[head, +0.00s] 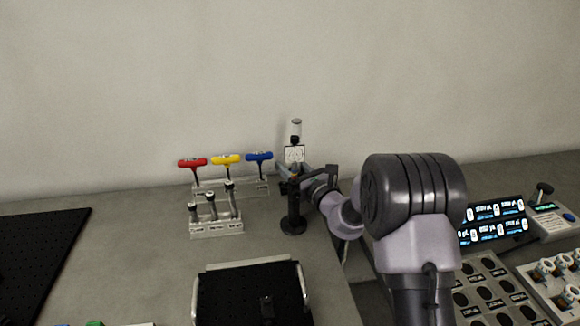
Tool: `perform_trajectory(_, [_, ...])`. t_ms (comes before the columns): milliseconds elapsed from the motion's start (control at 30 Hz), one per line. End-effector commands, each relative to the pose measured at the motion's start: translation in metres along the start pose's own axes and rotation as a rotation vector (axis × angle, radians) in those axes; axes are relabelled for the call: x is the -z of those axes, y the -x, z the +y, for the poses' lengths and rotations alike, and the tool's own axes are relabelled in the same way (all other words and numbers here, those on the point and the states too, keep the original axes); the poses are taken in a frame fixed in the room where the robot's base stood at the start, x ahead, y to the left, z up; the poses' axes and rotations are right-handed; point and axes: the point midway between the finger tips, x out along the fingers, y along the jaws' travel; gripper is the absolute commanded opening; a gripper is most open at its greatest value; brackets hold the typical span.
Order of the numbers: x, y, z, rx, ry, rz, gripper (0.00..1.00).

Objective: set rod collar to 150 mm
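A dark upright post (294,208) on a round black base stands right of the tool racks. It may be the rod with the collar, but no collar or millimetre scale can be made out. My gripper (308,180) is at the upper part of this post, reaching in from the right. Its fingers are small, dark and overlap the post in the picture, so I cannot tell whether they touch it or are open or shut. Behind stands a second upright piece (295,153) with a pale marked plate and a light cylindrical top.
Red (192,162), yellow (227,159) and blue (259,156) T-handle drivers stand in a rack. A grey block (217,229) in front holds several tools. A black tray (252,298) with metal handles lies nearer. Lit panels (492,222) are right.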

Motion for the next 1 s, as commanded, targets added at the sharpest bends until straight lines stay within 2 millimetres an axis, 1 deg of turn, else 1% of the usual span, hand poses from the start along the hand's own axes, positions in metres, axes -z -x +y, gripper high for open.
perform_trajectory(33, [0.0,0.0,0.0,0.0,0.0,0.0,0.12])
perform_trajectory(100, [0.0,0.0,0.0,0.0,0.0,0.0,0.0])
perform_trajectory(333, [0.0,0.0,0.0,0.0,0.0,0.0,0.0])
perform_trajectory(433, [-0.007,0.0,0.0,0.0,0.0,0.0,0.0])
perform_trajectory(567, [-0.029,0.0,0.0,0.0,0.0,-0.001,0.0])
perform_trajectory(800, [-0.091,0.0,0.0,0.0,0.0,-0.001,0.0])
perform_trajectory(900, [-0.102,0.0,0.0,0.0,0.0,-0.002,0.0])
perform_trajectory(1000, [-0.102,0.0,0.0,0.0,0.0,-0.001,0.0])
